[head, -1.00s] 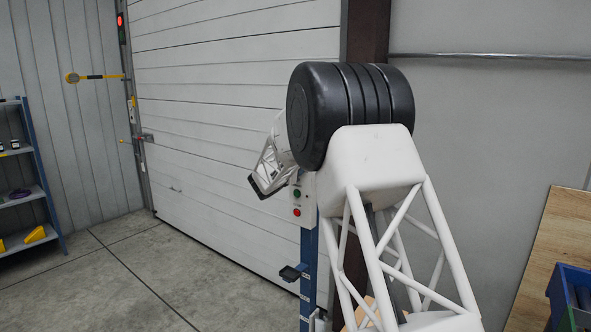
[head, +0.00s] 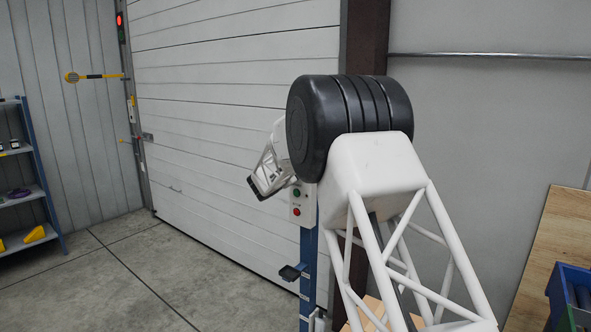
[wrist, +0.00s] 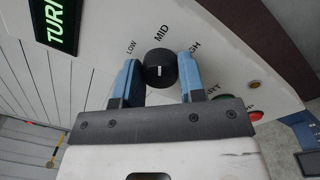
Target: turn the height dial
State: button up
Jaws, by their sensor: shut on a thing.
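The height dial (wrist: 159,71) is a round black knob on a pale panel, in the middle of the wrist view. Printed labels LOW, MID and HIGH stand around its far side, and HIGH is partly covered by a finger. A short white mark on the knob points roughly toward MID. My gripper (wrist: 160,78) has its two blue fingers on either side of the knob, shut on it. In the head view my arm hides the dial and the gripper.
A lit green-lettered display (wrist: 58,22) is beside the dial. A green button (wrist: 224,98) and a red button (wrist: 254,114) lie to its right. In the head view, a button box (head: 301,203) stands on a blue post before the white shutter door (head: 225,110).

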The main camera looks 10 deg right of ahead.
dwell(0.4)
jog(key=o, duration=0.9)
jog(key=shift+v, duration=3.95)
